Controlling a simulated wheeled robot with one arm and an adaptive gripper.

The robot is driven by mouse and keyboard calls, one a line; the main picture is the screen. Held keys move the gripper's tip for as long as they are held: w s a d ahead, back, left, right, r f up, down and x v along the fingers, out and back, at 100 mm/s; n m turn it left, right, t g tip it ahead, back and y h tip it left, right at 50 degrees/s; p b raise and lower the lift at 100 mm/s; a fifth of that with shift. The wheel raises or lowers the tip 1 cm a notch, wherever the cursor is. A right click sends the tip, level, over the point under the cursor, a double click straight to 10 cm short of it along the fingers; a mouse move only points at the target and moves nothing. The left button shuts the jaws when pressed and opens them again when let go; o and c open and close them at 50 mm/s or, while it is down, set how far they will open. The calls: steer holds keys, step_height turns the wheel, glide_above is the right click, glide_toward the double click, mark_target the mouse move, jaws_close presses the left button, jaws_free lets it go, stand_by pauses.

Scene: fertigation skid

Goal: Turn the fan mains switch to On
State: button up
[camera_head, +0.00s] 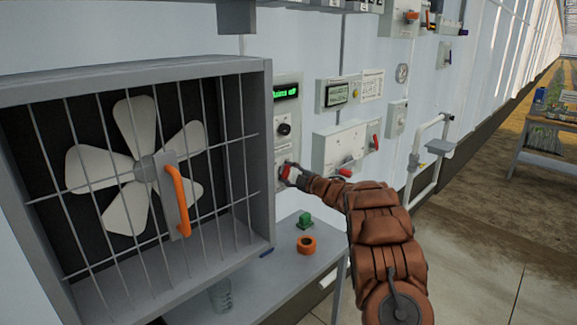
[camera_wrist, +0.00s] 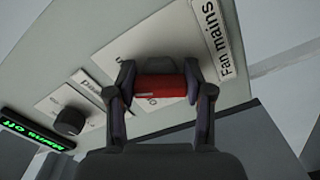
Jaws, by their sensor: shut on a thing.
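The fan mains switch is a red handle (camera_wrist: 162,88) on a grey panel (camera_wrist: 145,35), beside a label (camera_wrist: 216,35) reading "Fan mains". My gripper (camera_wrist: 160,92) is shut on the red handle, with one finger on each side of it. In the head view my gripper (camera_head: 292,174) reaches the lower part of the same panel (camera_head: 287,104), and the red handle (camera_head: 285,172) shows at its fingertips. A green display (camera_head: 286,91) at the panel top appears to read "Mains off". The plate markings around the handle are partly hidden by my fingers.
A black knob (camera_head: 284,129) sits above the switch. A caged fan (camera_head: 150,165) with an orange handle (camera_head: 178,200) stands left. Other wall boxes (camera_head: 345,145) are close on the right.

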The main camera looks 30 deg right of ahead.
steer(key=shift+f+m+p, duration=0.1)
steer(key=shift+m+p, duration=1.15)
steer(key=shift+m, duration=0.35)
steer(key=shift+f, duration=0.1)
steer(key=o, duration=1.2)
steer(key=v, duration=1.2)
